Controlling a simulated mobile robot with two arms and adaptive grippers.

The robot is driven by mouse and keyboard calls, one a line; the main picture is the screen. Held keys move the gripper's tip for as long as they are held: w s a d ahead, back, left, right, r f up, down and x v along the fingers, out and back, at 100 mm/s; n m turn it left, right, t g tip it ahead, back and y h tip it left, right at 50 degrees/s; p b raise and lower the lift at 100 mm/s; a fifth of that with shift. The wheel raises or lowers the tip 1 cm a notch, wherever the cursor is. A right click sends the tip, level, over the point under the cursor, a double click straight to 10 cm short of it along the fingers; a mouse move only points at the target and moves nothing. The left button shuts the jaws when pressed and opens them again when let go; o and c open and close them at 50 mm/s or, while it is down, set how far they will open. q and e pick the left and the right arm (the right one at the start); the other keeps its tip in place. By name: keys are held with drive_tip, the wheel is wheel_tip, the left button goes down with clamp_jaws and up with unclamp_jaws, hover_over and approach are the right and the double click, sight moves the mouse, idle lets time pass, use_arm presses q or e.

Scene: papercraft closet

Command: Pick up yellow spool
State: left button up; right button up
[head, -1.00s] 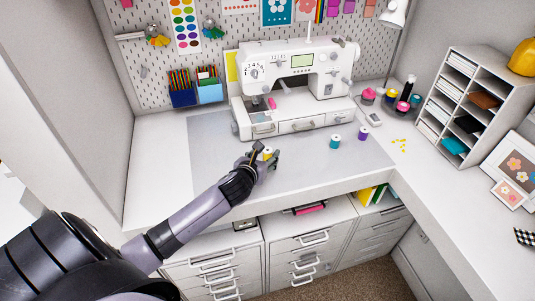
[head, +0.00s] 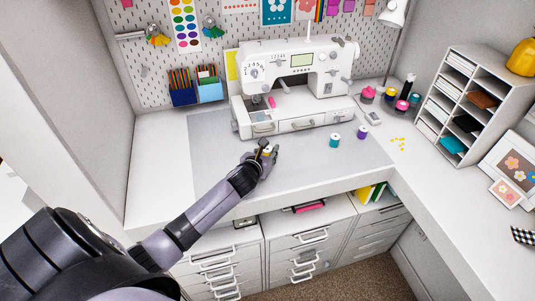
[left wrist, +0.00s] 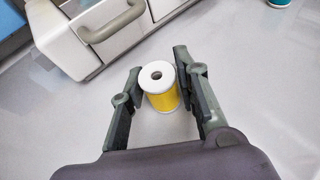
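The yellow spool (left wrist: 160,88) has a white top with a dark hole and shows between the finger pads of my left gripper (left wrist: 158,75) in the left wrist view. The pads sit against its two sides. In the head view my left gripper (head: 268,150) is at the front left of the sewing machine, over the grey mat (head: 215,150), and the spool is mostly hidden by the fingers. The spool looks upright; I cannot tell whether it is clear of the mat. My right gripper is not in view.
The white sewing machine (head: 300,80) with handled drawers stands just behind. A teal spool (head: 335,140) and a purple spool (head: 362,132) stand on the mat to the right. The mat's front part is clear.

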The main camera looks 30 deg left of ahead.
use_arm(q)
drive_tip(key=c, duration=0.4)
drive_tip(key=shift+r, duration=0.1)
